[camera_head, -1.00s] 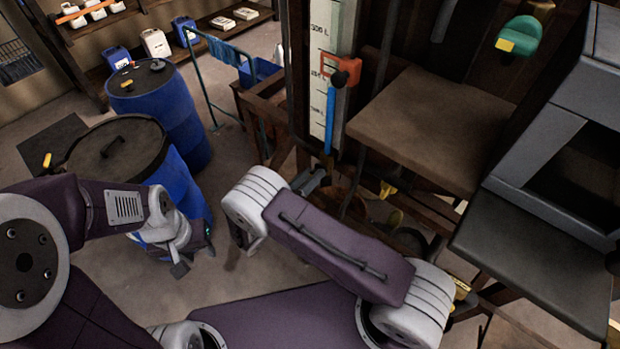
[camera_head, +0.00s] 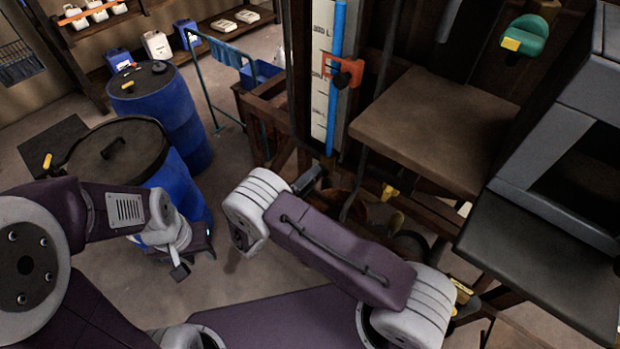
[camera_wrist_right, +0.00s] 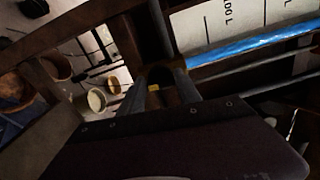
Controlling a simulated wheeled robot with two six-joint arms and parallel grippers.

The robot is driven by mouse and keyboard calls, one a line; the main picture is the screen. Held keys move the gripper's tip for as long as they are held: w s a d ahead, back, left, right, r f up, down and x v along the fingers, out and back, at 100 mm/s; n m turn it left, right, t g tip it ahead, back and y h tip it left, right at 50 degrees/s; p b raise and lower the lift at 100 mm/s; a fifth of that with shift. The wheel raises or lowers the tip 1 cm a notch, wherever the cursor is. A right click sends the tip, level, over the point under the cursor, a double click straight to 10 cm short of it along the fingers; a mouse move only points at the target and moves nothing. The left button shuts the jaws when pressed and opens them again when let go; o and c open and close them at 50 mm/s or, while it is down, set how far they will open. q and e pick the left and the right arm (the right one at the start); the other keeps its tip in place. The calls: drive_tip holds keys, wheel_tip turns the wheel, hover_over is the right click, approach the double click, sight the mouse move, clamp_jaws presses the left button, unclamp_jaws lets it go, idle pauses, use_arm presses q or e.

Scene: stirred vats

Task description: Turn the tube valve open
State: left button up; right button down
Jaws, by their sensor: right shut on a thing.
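The level tube (camera_head: 334,120) stands upright against a white scale board (camera_head: 319,110), with blue liquid in it up to the top edge of the head view. The blue tube also shows in the right wrist view (camera_wrist_right: 250,42). My right gripper (camera_wrist_right: 162,76) is at the foot of the tube, shut on the tube valve. Only a small yellow bit of the tube valve (camera_wrist_right: 154,88) shows between the fingers; the rest is hidden. My left gripper (camera_head: 195,264) hangs empty and open beside the blue drums, well away from the tube.
A red clamp (camera_head: 340,68) with a black knob sits on the tube. A wooden platform (camera_head: 435,125) and a grey machine (camera_head: 560,150) stand to the right. Two blue drums (camera_head: 160,108) stand at the left. A yellow handle (camera_head: 389,192) shows below the platform.

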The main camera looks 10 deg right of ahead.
drive_tip(key=shift+d+r+n, duration=0.1)
drive_tip(key=shift+n, duration=0.6)
